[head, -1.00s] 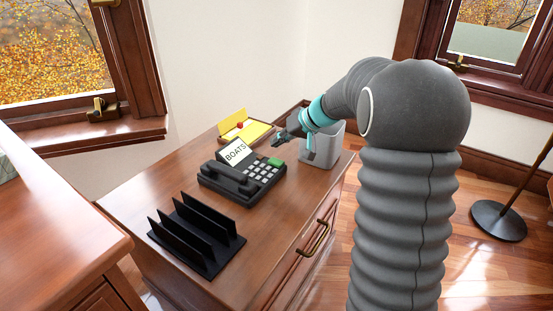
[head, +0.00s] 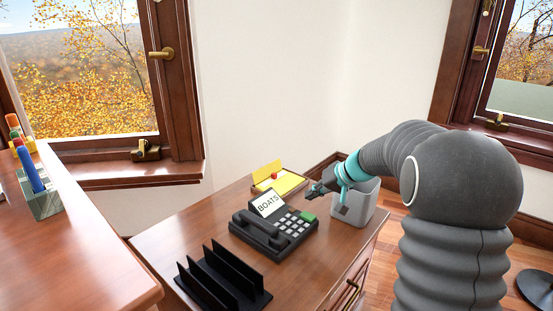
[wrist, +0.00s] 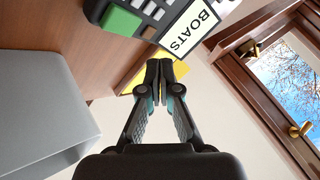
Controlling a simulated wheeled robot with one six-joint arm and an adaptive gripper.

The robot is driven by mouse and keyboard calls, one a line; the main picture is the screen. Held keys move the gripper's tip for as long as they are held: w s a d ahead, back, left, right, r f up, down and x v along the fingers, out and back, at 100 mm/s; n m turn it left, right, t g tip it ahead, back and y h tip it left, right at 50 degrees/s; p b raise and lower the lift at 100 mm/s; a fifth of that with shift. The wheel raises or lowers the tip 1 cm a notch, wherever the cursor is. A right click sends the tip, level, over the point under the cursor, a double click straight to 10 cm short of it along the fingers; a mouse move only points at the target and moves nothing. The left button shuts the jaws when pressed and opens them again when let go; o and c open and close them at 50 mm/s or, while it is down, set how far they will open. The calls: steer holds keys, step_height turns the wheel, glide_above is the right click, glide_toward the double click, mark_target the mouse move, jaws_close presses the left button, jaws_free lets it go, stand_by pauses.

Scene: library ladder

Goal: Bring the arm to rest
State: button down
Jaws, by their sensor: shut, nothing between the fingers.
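My gripper (head: 316,190) is shut and empty. In the head view it hangs in the air over the cabinet top, between the black telephone and the grey bin, with my arm coming in from the right. In the wrist view its two fingers (wrist: 159,72) meet at the tips. The black telephone (head: 262,238) stands beside it with a card reading BOATS (head: 270,203) upright behind its keypad. The card also shows in the wrist view (wrist: 190,32), just past the fingertips.
A grey bin (head: 356,208) stands close by my gripper. A black rack (head: 225,280) stands at the front. A higher desk (head: 75,240) holds a pen holder (head: 42,198) at left. Windows are behind.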

steer(key=shift+m+g+h, duration=0.4)
steer(key=shift+m+g, duration=0.3)
steer(key=s+f, duration=0.4)
steer(key=shift+d, duration=0.4)
steer(key=shift+m+g+h, duration=0.4)
steer(key=shift+g+h, duration=0.3)
steer(key=shift+h, duration=0.1)
steer(key=s, duration=0.7)
steer(key=shift+s+f, duration=0.2)
steer(key=shift+s, duration=0.15)
steer(key=s+r+n+t+h, duration=0.1)
steer(key=s+r, duration=0.3)
steer(key=s, duration=0.9)
steer(key=s+a+r+n+t+h+p, duration=0.1)
steer(key=s+r+h, duration=0.2)
steer(key=s, duration=1)
step_height(320, 180, up, 3)
steer(key=shift+f+t+h, duration=0.2)
steer(key=shift+t+h, duration=0.1)
steer(key=shift+t, duration=0.1)
steer(key=shift+a, duration=0.1)
steer(key=shift+s, duration=0.1)
